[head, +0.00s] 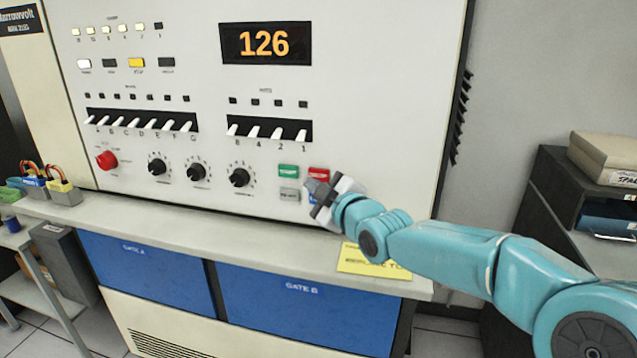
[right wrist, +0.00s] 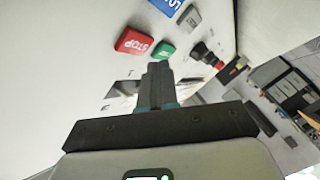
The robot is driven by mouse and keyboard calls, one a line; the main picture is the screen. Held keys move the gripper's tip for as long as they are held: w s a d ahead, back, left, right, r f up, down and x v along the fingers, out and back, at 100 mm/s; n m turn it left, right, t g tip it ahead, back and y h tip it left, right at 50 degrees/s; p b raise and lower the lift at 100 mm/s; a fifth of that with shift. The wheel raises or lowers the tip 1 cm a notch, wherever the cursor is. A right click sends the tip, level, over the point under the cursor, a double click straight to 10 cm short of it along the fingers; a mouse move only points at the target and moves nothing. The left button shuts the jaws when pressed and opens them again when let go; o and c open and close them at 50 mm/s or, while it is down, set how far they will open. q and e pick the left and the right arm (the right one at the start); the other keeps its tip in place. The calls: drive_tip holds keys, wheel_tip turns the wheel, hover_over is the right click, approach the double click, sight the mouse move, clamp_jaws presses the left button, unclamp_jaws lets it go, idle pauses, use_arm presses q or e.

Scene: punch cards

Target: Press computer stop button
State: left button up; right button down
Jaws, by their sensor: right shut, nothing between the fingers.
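The computer (head: 380,80) is a large cream panel with an orange display (head: 266,43) reading 126. Its red stop button (head: 319,174) sits at the lower right, beside the green start button (head: 288,171). In the right wrist view, the red button (right wrist: 133,41) reads STOP and lies up and left of the fingertips, with the green button (right wrist: 164,50) just above them. My right gripper (head: 312,187) is shut and empty, close to the panel just below the stop button. I cannot tell whether it touches the panel. My left gripper is not in view.
A grey button (head: 289,195) and a mostly hidden blue button (head: 312,198) sit below. Black knobs (head: 239,178), a red knob (head: 106,159) and toggle switches (head: 268,130) are to the left. A ledge (head: 200,222) with a yellow note (head: 360,262) runs underneath.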

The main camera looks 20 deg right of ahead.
drive_tip(key=s+a+b, duration=0.2)
drive_tip(key=s, duration=0.1)
drive_tip(key=shift+b, duration=0.4)
drive_tip(key=shift+s, duration=0.1)
idle(0.5)
